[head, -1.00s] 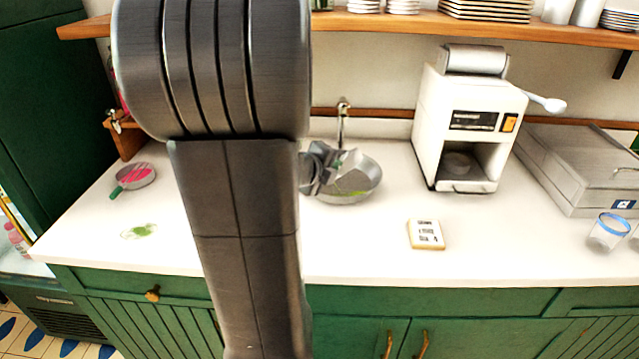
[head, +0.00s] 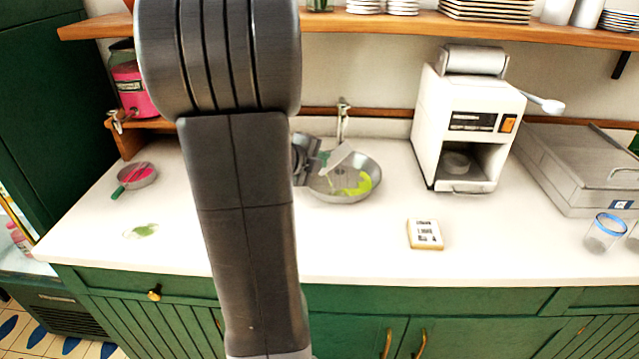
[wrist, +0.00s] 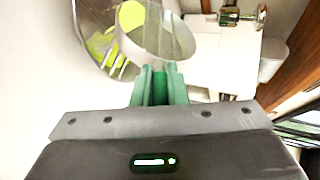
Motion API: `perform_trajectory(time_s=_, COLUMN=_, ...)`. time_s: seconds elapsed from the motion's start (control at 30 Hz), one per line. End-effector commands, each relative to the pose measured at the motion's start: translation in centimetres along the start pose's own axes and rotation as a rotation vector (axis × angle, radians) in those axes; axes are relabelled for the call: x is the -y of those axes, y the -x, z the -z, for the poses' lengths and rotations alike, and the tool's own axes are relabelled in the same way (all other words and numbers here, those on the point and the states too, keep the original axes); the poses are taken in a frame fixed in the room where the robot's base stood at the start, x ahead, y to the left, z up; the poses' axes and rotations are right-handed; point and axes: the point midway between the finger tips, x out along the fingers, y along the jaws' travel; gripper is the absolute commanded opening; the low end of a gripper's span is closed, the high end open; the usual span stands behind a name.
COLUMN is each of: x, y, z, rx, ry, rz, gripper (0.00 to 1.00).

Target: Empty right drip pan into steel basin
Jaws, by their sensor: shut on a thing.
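My gripper (wrist: 158,88) is shut on the green handle of a grey drip pan (wrist: 165,35), seen in the wrist view. The pan is tilted over the steel basin (wrist: 88,12), with a yellow-green patch on its inside. In the head view the tilted pan (head: 335,158) is partly hidden by my wrist. The steel basin (head: 365,190) stands on the counter below the tap, with bright yellow-green liquid (head: 352,184) in it. Another pan (head: 143,176), with pink liquid and a green handle, sits on the left of the counter.
A green puddle (head: 142,231) lies on the left counter. A pink dispenser (head: 130,90) stands behind. A white machine (head: 465,125), a small sign (head: 425,234), a grey box (head: 580,165) and a blue-rimmed glass (head: 605,232) are on the right. A shelf (head: 420,22) runs above.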

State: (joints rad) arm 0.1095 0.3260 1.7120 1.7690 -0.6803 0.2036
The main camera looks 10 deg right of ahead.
Motion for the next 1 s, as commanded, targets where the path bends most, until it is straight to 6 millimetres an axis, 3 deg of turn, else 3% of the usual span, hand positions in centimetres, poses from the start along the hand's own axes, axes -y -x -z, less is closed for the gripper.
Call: perform_trajectory(time_s=1.0, x=-0.2, y=0.1, z=-3.3, rx=-0.116, ry=0.222, rz=0.019, gripper=0.0)
